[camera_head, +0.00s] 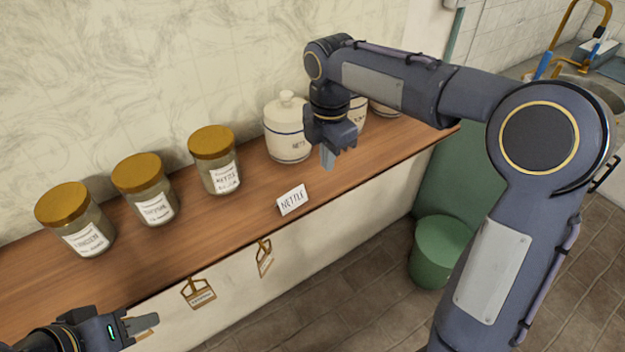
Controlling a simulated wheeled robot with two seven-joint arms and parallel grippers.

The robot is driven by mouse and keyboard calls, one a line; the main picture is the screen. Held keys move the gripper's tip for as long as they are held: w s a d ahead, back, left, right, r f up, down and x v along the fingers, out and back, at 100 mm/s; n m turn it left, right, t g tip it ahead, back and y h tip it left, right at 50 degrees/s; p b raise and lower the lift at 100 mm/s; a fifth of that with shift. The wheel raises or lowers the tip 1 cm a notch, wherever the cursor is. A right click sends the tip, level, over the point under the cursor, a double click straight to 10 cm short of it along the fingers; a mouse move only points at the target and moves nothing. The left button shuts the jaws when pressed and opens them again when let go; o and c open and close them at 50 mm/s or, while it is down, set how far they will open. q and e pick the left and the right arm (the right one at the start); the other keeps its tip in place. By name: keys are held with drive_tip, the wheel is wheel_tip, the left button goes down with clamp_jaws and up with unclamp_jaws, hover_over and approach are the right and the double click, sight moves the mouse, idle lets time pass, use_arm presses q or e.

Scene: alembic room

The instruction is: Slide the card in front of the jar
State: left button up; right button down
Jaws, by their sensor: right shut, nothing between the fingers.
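Two more gold-lidded jars (145,190) (76,220) stand to the left. More white canisters (357,113) are partly hidden behind my right arm. A green bin (440,250) stands on the floor.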

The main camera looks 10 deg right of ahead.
sight(271, 214)
drive_tip(key=f, duration=0.5)
drive_tip(key=shift+s+a+p, duration=0.1)
drive_tip(key=shift+a+p, duration=0.15)
drive_tip(key=shift+p, duration=0.05)
drive_tip(key=shift+s+a+r+p, duration=0.1)
drive_tip(key=shift+s+a+p, duration=0.1)
drive_tip(key=shift+a, duration=0.35)
drive_tip(key=shift+s+a+p, duration=0.1)
drive_tip(key=shift+s+a, duration=0.05)
drive_tip(key=shift+a, duration=0.4)
drive_tip(key=shift+s+a, duration=0.15)
drive_tip(key=shift+a, duration=0.35)
drive_tip(key=s+a, duration=0.1)
drive_tip(key=a, duration=0.2)
drive_tip(key=s+a, duration=0.1)
drive_tip(key=a, duration=0.2)
drive_tip(key=s+a, duration=0.1)
drive_tip(key=a, duration=0.2)
drive_tip(key=shift+s+a+p, duration=0.15)
drive_tip(key=shift+a+p, duration=0.1)
drive_tip(key=shift+p, duration=0.15)
drive_tip(key=shift+d, duration=0.15)
